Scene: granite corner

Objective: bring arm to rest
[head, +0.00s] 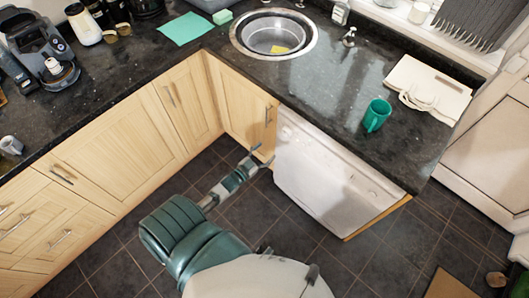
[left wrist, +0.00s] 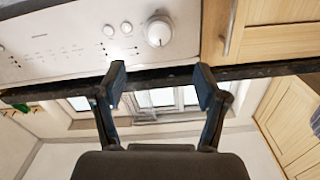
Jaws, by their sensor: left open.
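My left arm reaches out over the floor in the head view, and its gripper (head: 256,158) hangs in front of the cabinets near the left side of the white appliance (head: 322,172). In the left wrist view the two fingers of my left gripper (left wrist: 160,88) stand apart with nothing between them. The appliance's control panel (left wrist: 80,38) with its knob fills the upper left of that view. My right gripper does not show in either view.
A dark granite worktop (head: 290,85) runs around the corner above wooden cabinets (head: 125,137). It bears a teal mug (head: 376,115), a white board (head: 428,88), a round sink (head: 273,33) and a coffee machine (head: 42,52). The dark tiled floor (head: 395,250) is mostly clear.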

